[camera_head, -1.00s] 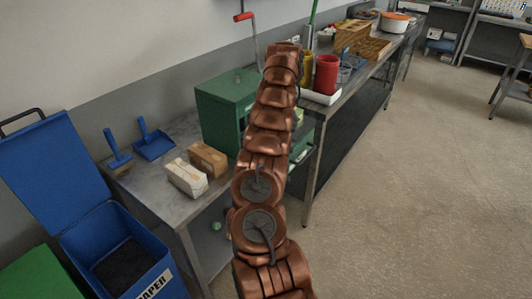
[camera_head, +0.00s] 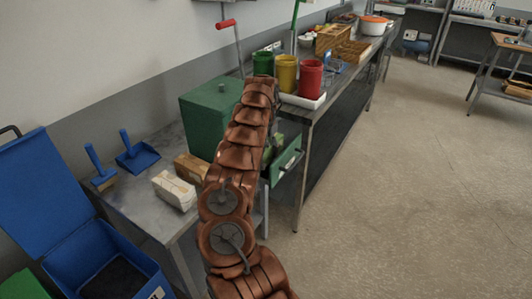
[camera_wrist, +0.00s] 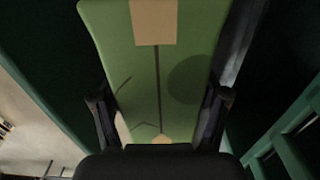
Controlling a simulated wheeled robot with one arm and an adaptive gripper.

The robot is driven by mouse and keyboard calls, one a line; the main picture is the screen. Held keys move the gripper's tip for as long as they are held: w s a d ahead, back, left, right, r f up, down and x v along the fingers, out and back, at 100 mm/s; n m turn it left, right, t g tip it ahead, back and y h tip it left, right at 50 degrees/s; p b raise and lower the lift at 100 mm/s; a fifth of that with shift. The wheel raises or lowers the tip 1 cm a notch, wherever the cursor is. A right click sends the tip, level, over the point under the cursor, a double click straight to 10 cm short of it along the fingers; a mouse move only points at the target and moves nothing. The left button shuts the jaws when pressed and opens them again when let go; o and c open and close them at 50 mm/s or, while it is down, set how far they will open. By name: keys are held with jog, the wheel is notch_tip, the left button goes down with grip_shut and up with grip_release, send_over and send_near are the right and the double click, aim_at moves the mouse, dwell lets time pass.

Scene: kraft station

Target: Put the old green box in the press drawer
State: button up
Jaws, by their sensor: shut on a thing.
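The green box (camera_wrist: 135,60), with tan tape patches and a dark seam, fills the middle of the wrist view. My gripper (camera_wrist: 161,98) is shut on it, with a dark finger at each side. In the head view my arm hides the gripper and most of the box. The green press (camera_head: 205,118) stands on the metal table. Its drawer (camera_head: 287,160) is pulled out to the right of my arm; green slatted parts (camera_wrist: 290,150) show at the lower right of the wrist view. I cannot tell whether the box touches the drawer.
A white package (camera_head: 174,190) and a brown one (camera_head: 191,168) lie before the press. Red (camera_head: 310,78), yellow (camera_head: 286,73) and green (camera_head: 262,62) containers stand on the bench. The floor at right is clear.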

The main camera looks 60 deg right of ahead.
jog(key=shift+f, duration=1.25)
jog(key=shift+f, duration=0.2)
jog(key=o, duration=1.3)
jog(key=shift+c, duration=0.2)
jog(key=shift+r, duration=0.1)
notch_tip(320, 180, up, 12)
jog(key=shift+r+b, duration=0.1)
jog(key=shift+b, duration=0.55)
